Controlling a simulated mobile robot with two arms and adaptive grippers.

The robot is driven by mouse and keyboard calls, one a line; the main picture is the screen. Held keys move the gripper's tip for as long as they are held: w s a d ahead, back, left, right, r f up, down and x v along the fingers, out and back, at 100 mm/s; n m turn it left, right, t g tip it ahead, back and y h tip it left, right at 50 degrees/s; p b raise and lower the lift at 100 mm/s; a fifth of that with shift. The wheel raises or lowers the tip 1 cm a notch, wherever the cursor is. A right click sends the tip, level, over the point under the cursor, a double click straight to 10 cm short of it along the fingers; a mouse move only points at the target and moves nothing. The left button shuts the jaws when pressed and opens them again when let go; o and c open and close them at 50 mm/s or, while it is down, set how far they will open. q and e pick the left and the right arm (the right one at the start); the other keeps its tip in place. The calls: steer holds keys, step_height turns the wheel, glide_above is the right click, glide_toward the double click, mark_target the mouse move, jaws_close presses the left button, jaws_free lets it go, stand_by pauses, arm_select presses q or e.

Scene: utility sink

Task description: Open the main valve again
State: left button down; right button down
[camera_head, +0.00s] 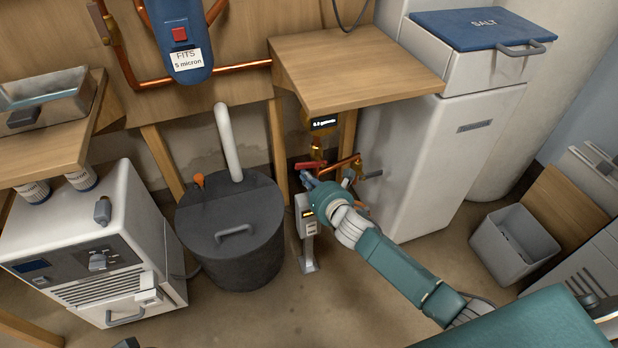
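A red lever handle (309,165) sits on the brass and copper pipework under the small wooden shelf, and looks like the main valve. It lies roughly sideways in the picture. A brass fitting (318,143) rises above it to a small black display (323,122) with lit digits. My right gripper (306,181) reaches in from the lower right, its fingers just below the red lever. I cannot tell whether they touch it or how far apart they are. The gripper hides part of the lower pipework. My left gripper is not in view.
A second, grey-handled lever (371,174) is on the pipe to the right. A dark lidded tub (232,232) is to the left, a white cabinet (440,150) to the right, and the wooden shelf (352,70) overhangs the pipes.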

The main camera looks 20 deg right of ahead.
mark_target(304, 166)
steer(key=r+m+y+p, duration=0.1)
steer(key=m, duration=0.1)
steer(key=r+m+y+p, duration=0.1)
steer(key=r+m, duration=0.1)
steer(key=shift+d+t, duration=0.2)
steer(key=shift+t, duration=0.1)
steer(key=m, duration=0.1)
steer(key=d+r+m+y, duration=0.1)
steer(key=m, duration=0.1)
steer(key=shift+r+t+b, duration=0.15)
steer(key=shift+t+b, duration=0.25)
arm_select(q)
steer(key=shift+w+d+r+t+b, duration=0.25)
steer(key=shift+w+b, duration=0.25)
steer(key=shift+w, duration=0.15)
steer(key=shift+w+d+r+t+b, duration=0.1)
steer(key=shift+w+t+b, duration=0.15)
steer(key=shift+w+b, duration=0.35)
arm_select(e)
steer(key=shift+d+r+m+t+y, duration=0.25)
steer(key=shift+d+r+m, duration=0.1)
steer(key=shift+m, duration=0.5)
steer(key=shift+d+r+m+t+y, duration=0.2)
steer(key=shift+d+r+m+y, duration=0.1)
steer(key=shift+m, duration=0.6)
steer(key=shift+d+r+m+t+y, duration=0.25)
steer(key=shift+d+r+m, duration=0.1)
steer(key=shift+m, duration=0.5)
steer(key=shift+f, duration=0.1)
